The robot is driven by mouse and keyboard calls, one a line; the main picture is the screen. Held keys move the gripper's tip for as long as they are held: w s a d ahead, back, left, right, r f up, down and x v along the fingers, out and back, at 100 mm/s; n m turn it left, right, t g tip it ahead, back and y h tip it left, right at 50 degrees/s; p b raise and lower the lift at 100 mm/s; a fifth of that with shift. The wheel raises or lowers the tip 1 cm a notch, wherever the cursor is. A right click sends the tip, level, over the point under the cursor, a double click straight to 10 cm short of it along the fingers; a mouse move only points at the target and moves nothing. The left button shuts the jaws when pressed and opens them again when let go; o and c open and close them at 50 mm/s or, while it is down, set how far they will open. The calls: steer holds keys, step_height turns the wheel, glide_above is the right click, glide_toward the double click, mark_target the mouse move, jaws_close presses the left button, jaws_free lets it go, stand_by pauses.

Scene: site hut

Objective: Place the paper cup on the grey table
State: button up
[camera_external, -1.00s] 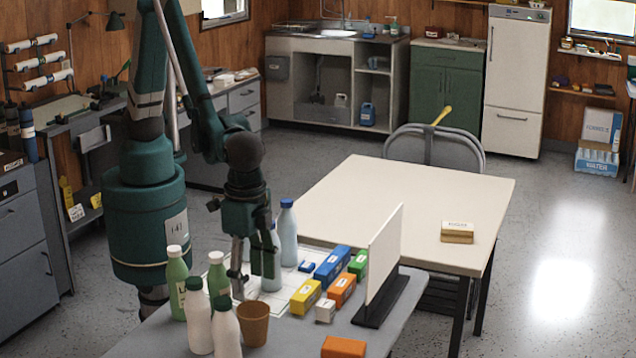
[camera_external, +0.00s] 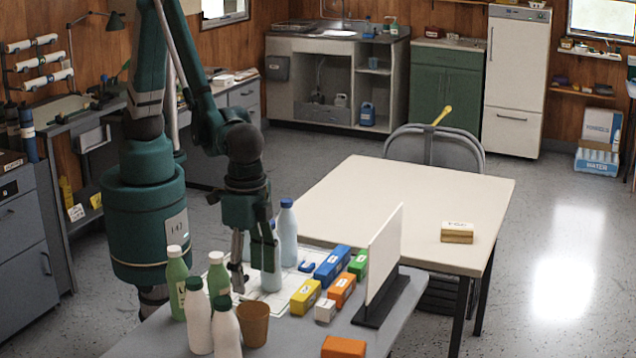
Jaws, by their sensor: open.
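A brown cup (camera_external: 253,324), which looks like the paper cup, stands upright at the near edge of the grey table (camera_external: 293,338). My gripper (camera_external: 252,280) points down above the table's left part, behind the cup in this view. Its fingers are apart with nothing seen held between them.
White and green bottles (camera_external: 198,328) crowd left of the cup. A taller blue-capped bottle (camera_external: 288,235) stands behind. Several small boxes (camera_external: 305,297) and an upright white panel (camera_external: 384,255) are to the right. A cream table (camera_external: 400,200) beyond is mostly clear.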

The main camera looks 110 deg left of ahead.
steer(key=s+a+r+t+h, duration=0.1)
steer(key=s+a+r+t, duration=0.15)
steer(key=a+r, duration=0.75)
steer(key=s+a+r+t, duration=0.1)
steer(key=s+a+r, duration=0.2)
steer(key=a+r, duration=0.65)
steer(key=s+a+r+t, duration=0.1)
steer(key=s+a+t, duration=0.1)
steer(key=s+a, duration=0.6)
steer(key=s+a+r+t+y, duration=0.1)
steer(key=s+a, duration=0.6)
steer(key=a, duration=0.5)
steer(key=shift+s+a+t, duration=0.15)
steer(key=shift+s+t, duration=0.2)
steer(key=shift+r, duration=0.1)
